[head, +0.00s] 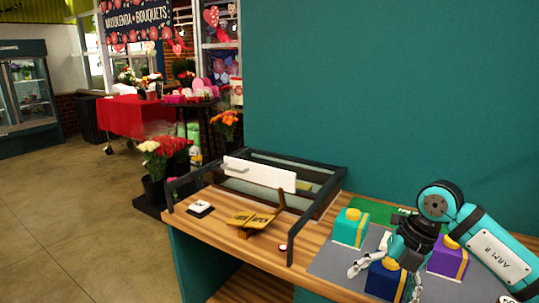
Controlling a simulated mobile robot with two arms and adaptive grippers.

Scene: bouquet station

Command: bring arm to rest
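My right gripper (384,277) comes in from the right on the arm marked ARM R. It points down with its fingers spread wide over a dark blue box with a yellow top (384,283). I cannot tell whether the fingers touch that box. A teal box with a yellow top (350,229) stands behind and to the left of the gripper. A purple box with a yellow top (448,257) stands to its right, partly hidden by my arm. My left gripper is not in view.
The boxes stand on a grey mat (327,264) on the wooden counter (233,255). A glass-sided frame with a white panel (259,174), a yellow and black stand (251,219) and a small white device (200,208) are to the left. A teal wall (400,90) rises behind.

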